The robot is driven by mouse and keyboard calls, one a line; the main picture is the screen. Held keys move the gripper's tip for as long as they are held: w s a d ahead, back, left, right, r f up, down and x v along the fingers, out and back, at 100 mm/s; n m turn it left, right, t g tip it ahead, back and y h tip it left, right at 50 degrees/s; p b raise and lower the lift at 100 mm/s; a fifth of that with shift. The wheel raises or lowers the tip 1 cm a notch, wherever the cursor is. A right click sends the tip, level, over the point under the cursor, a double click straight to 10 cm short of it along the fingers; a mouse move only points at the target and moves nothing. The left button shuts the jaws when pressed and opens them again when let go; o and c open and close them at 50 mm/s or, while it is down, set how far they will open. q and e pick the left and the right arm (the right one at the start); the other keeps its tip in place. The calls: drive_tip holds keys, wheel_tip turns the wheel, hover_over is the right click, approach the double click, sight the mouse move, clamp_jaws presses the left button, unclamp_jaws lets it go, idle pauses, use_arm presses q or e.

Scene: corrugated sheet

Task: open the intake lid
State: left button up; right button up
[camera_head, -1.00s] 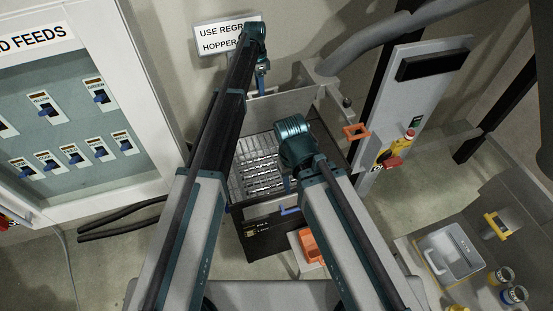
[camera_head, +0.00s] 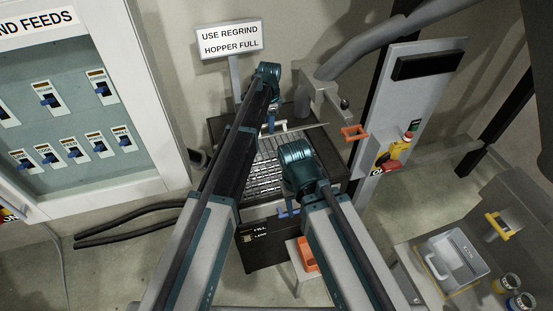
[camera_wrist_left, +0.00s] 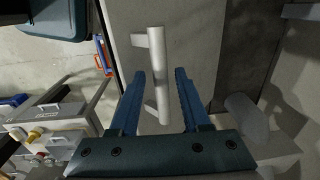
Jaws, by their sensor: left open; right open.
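The intake lid (camera_head: 305,130) shows as a thin, nearly edge-on panel across the back of the grated intake (camera_head: 266,178), and the grate in front of it is exposed. In the left wrist view the lid is a pale panel (camera_wrist_left: 190,50) with a light bar handle (camera_wrist_left: 155,75). My left gripper (camera_head: 271,126) is open at the lid's handle; in the left wrist view its blue fingers (camera_wrist_left: 160,78) stand either side of the handle's lower part, contact unclear. My right gripper (camera_head: 287,213) is open and low at the intake's front edge, partly hidden by its wrist.
A sign (camera_head: 230,39) stands behind the intake. An orange loop handle (camera_head: 354,132) and a control panel (camera_head: 395,125) with a red button are to the right. A switch cabinet (camera_head: 75,105) is at left. A grey container (camera_head: 453,258) sits at lower right.

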use_arm(q)
drive_tip(key=s+d+f+b, duration=0.2)
drive_tip(key=s+f+b, duration=0.4)
drive_tip(key=f+b, duration=0.1)
drive_tip(key=shift+s+f, duration=0.4)
drive_tip(key=shift+f, duration=0.1)
drive_tip(key=shift+d, duration=0.1)
